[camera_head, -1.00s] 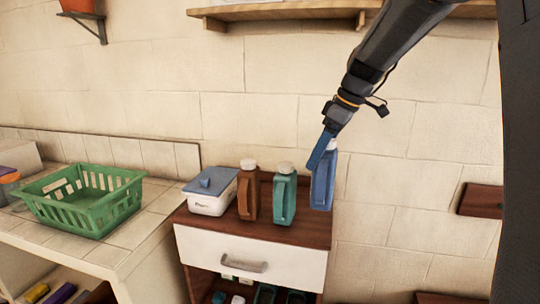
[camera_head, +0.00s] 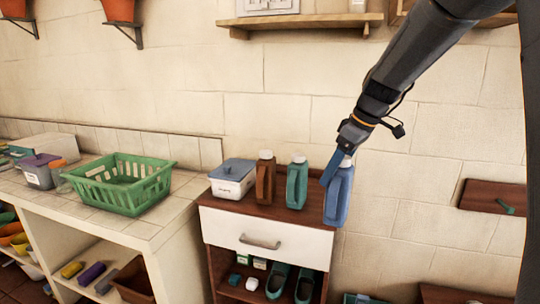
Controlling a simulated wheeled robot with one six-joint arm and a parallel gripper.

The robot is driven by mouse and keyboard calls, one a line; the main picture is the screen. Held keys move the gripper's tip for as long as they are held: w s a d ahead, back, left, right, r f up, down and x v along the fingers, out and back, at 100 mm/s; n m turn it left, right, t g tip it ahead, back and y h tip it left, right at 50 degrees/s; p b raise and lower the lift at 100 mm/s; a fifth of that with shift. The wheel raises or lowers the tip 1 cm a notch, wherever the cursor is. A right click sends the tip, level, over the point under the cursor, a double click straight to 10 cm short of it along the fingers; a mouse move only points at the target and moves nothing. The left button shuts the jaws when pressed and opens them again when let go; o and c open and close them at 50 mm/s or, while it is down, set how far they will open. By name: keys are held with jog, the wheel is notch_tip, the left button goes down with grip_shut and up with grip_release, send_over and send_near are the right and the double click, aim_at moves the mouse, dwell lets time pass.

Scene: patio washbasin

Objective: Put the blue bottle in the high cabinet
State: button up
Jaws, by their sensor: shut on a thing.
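The blue bottle (camera_head: 338,198) hangs upright from my gripper (camera_head: 335,170) at the right edge of the small dresser (camera_head: 265,238). My gripper is shut on its upper part, with a blue finger showing beside the white cap. Whether the bottle's base touches the dresser top cannot be told. No high cabinet is clearly recognisable. A wooden shelf (camera_head: 300,21) is fixed high on the wall, and a second wooden edge at the top right is partly hidden by my arm.
A teal bottle (camera_head: 297,182), a brown bottle (camera_head: 265,180) and a white box with a blue lid (camera_head: 232,180) stand on the dresser. A green basket (camera_head: 122,190) sits on the tiled counter at left. Shoes (camera_head: 278,282) lie below. A wooden wall shelf (camera_head: 490,195) is at right.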

aim_at(333, 222)
jog(key=s+f+m, duration=0.1)
jog(key=f+m, duration=0.1)
jog(key=f, duration=0.3)
jog(key=s+f+m+h, duration=0.1)
jog(key=f+m, duration=0.1)
jog(key=f, duration=0.3)
jog(key=s+f+m+t, duration=0.1)
jog(key=f+m, duration=0.1)
jog(key=f, duration=0.2)
jog(key=shift+s+f+h, duration=0.3)
jog(key=shift+f, duration=0.1)
jog(key=s+f+m+h, duration=0.1)
jog(key=s+f, duration=0.3)
jog(key=f, duration=0.6)
jog(key=s+d+f+m+t+h, duration=0.1)
jog(key=s+f+m, duration=0.2)
jog(key=f, duration=0.7)
jog(key=shift+s+d+m, duration=0.3)
jog(key=shift+s, duration=0.5)
